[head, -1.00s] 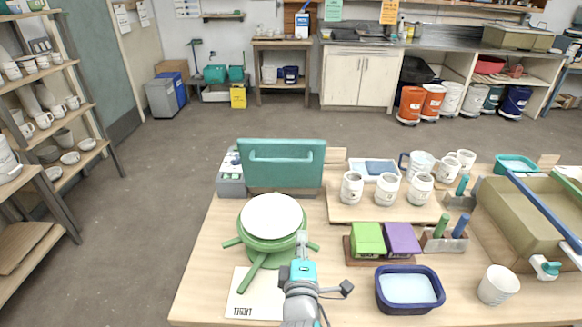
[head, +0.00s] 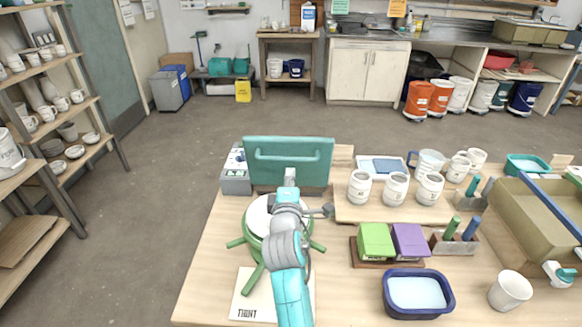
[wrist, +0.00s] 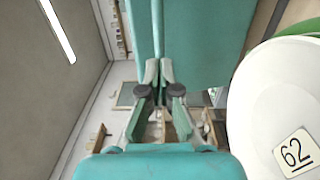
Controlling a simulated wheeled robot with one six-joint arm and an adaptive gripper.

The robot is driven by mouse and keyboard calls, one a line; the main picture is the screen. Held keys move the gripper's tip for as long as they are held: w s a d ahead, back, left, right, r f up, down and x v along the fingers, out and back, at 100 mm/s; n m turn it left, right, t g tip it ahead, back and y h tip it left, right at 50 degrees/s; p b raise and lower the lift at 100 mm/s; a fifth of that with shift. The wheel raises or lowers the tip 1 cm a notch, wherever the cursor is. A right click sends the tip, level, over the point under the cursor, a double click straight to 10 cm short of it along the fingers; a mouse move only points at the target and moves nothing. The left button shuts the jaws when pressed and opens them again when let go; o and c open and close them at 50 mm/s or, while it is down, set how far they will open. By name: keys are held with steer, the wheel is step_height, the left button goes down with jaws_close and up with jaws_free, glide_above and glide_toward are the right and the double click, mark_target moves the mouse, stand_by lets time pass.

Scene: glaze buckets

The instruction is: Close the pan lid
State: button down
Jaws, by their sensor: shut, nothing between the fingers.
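The teal pan lid (head: 262,160), a flat panel with a raised bar handle, stands upright at the back left of the table, beside a grey box. In the wrist view the teal panel (wrist: 210,40) fills the top middle. My gripper (head: 290,174) is shut and empty, in front of the right part of the lid. In the wrist view its fingers (wrist: 160,80) overlap the panel; I cannot tell whether they touch it. A white round top (head: 258,215) in a green ring with legs is partly hidden by my arm; it also shows in the wrist view (wrist: 270,110).
The grey box (head: 236,172) with a small display stands left of the lid. White mugs (head: 395,188), green and purple blocks (head: 376,240) and a blue tub (head: 416,292) stand to the right. A paper sheet (head: 248,300) lies at the front left.

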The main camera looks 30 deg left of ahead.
steer(key=shift+x, duration=2.15)
steer(key=shift+w, duration=0.1)
